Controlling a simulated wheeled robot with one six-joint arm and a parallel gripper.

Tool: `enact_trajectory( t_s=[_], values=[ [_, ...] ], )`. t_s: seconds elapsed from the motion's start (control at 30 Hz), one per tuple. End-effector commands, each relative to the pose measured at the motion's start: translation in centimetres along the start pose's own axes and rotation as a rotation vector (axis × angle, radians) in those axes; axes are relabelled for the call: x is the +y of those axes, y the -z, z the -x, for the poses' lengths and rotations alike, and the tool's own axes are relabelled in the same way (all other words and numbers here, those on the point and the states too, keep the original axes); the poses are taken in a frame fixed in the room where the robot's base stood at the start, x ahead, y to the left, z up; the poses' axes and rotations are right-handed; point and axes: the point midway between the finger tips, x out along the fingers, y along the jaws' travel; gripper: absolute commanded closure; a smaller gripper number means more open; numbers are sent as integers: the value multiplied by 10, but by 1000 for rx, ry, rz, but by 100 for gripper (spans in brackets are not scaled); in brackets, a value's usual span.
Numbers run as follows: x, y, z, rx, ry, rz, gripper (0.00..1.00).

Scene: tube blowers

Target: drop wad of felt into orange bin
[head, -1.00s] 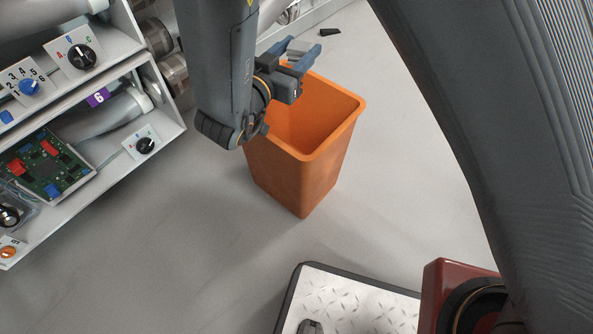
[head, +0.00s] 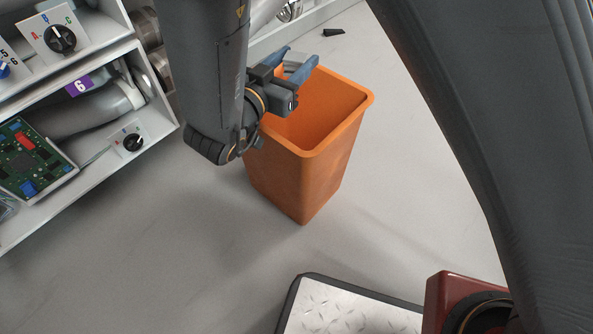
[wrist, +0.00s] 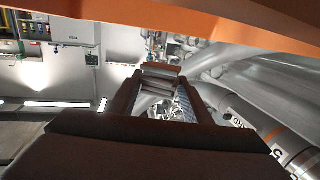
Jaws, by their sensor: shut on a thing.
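The orange bin (head: 308,185) stands upright on the floor in the middle of the head view, open at the top. My gripper (head: 299,62) is at the bin's back left rim, with its blue fingers overlapping the opening in the picture. It is shut on a small grey wad of felt (head: 293,67), which shows partly between the fingers. In the wrist view the gripper (wrist: 160,85) points away from the camera, with the grey wad (wrist: 160,72) between the fingers. An orange band of the bin (wrist: 215,28) crosses the top. I cannot tell the wad's exact height over the rim.
A white shelf unit (head: 100,170) with knobs and a green circuit board (head: 30,160) stands at the left. A metal tread plate (head: 350,310) with a dark edge lies at the bottom. A small black object (head: 333,32) lies on the floor behind the bin. Floor right of the bin is clear.

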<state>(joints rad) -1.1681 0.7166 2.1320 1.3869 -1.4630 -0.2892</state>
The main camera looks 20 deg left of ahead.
Motion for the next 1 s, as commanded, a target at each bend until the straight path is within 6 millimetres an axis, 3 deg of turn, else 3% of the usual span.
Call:
enact_trajectory(
  t_s=[0.37, 0.4, 0.5, 0.53, 0.83, 1.0],
  values=[
    [0, -5, 0, 0, 0, -1, 76],
    [0, -5, 0, 0, 0, -1, 52],
    [0, -5, 0, 0, 0, -1, 35],
    [0, -5, 0, 0, 0, -1, 34],
    [0, -5, 2, 0, 0, 0, 34],
    [-1, -3, 22, 0, 3, 1, 34]
  ],
)
